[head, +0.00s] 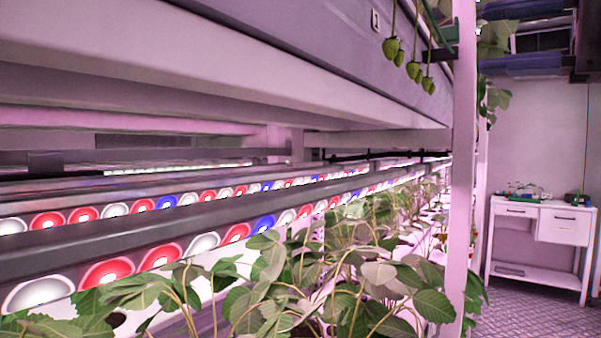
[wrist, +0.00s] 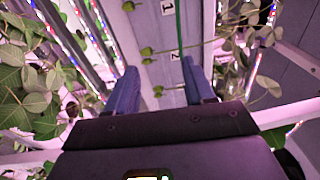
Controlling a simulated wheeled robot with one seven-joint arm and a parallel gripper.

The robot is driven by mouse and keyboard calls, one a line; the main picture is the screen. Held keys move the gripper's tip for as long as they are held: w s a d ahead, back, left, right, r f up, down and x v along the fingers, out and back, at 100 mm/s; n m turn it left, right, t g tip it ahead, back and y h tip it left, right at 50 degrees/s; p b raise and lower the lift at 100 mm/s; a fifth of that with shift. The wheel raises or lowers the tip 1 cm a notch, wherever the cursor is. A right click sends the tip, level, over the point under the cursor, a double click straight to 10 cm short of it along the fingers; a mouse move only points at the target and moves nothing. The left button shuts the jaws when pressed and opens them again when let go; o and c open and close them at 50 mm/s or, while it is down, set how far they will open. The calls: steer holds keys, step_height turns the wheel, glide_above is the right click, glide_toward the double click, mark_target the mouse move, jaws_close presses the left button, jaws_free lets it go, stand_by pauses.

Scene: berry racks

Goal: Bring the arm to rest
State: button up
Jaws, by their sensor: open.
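My gripper (wrist: 160,66) shows in the wrist view with its two bluish fingers spread apart. It is open and holds nothing. Unripe green berries (wrist: 146,61) hang on stems in the gap seen between the fingers; I cannot tell how far beyond the fingertips they are. My arm and gripper do not show in the head view.
In the head view, green berries (head: 391,48) hang from the upper rack (head: 250,50). Leafy plants (head: 370,270) fill the rack below, beside rows of red, white and blue lamps (head: 108,273). A pink post (head: 462,170) stands right. A white table (head: 541,222) stands beyond open floor (head: 530,318).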

steer(key=w+d+f+m+t+h, duration=0.1)
steer(key=w+f+m+t+h, duration=0.15)
steer(key=f, duration=0.85)
steer(key=w+f+m+t+h, duration=0.15)
steer(key=w+f, duration=0.25)
steer(key=f, duration=0.6)
steer(key=s+d+f+t+h, duration=0.1)
steer(key=s+f+h, duration=0.2)
steer(key=f, duration=0.7)
steer(key=s+f+h, duration=0.3)
steer(key=f, duration=0.8)
steer(key=s+f+n+g+h, duration=0.1)
steer(key=s+f+n+h, duration=0.1)
steer(key=s+f, duration=0.55)
steer(key=s+f+n+h, duration=0.2)
steer(key=s+f, duration=0.3)
steer(key=s, duration=0.5)
steer(key=s+a+r+n+g, duration=0.1)
steer(key=s+a+n, duration=0.2)
steer(key=s+n, duration=0.5)
steer(key=f+v, duration=0.2)
steer(key=v, duration=0.9)
steer(key=shift+s+f, duration=0.25)
steer(key=shift+s, duration=0.45)
